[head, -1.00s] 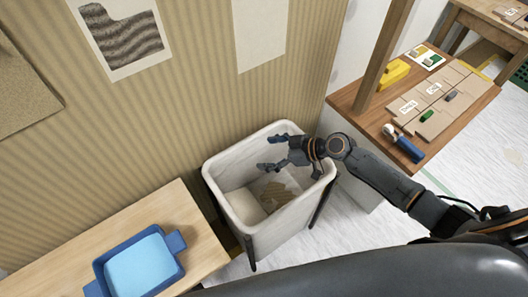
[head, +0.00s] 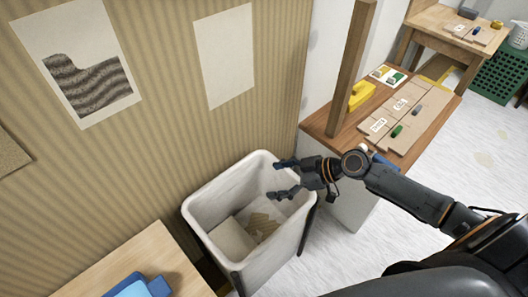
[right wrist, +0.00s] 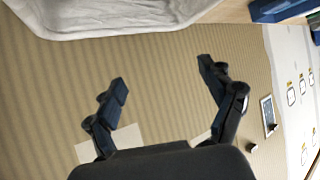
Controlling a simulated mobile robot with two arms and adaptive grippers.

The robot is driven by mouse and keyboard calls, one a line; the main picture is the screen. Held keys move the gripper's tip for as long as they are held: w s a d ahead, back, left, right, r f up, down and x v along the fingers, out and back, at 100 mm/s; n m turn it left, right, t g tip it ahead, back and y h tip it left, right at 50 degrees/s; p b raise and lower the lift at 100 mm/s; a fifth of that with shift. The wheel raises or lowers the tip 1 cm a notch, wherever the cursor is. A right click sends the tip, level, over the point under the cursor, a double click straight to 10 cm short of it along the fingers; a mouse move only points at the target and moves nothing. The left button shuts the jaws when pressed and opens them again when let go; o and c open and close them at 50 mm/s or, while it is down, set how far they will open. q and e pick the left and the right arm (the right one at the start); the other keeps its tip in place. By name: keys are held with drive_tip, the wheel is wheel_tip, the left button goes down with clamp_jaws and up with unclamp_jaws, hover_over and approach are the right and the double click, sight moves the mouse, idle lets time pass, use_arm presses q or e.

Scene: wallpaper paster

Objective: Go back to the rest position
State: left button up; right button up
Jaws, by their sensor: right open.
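My right gripper (head: 283,179) is open and empty above the right part of the white bin (head: 203,213) in the head view. In the right wrist view its two spread fingers (right wrist: 166,85) have nothing between them, with the striped wall behind. The bin holds a pale block-like piece (head: 232,241) and a crumpled brownish piece (head: 262,227). My left gripper is not in view.
A wooden bench (head: 440,118) on the right bears brown boards (head: 405,120) and a yellow tool (head: 360,96). A wooden post (head: 351,70) rises at its near left. A blue tray (head: 142,286) sits on the table (head: 120,262) at the lower left. White floor is free at the right.

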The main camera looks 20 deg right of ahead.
drive_tip(key=s+a+f+m+g+h, duration=0.1)
drive_tip(key=s+a+f+g+h, duration=0.25)
drive_tip(key=s+a, duration=0.75)
drive_tip(key=s+d+m+h, duration=0.6)
drive_tip(key=s+d+m, duration=0.2)
drive_tip(key=s+d, duration=0.15)
wheel_tip(320, 180, down, 24)
drive_tip(key=s+r+p, duration=0.1)
drive_tip(key=s+p, duration=0.1)
drive_tip(key=s+d+f+g+p, duration=0.2)
drive_tip(key=s+d+f, duration=0.1)
drive_tip(key=s+f, duration=1.1)
drive_tip(key=shift+s+f, duration=0.25)
drive_tip(key=shift+s, duration=0.8)
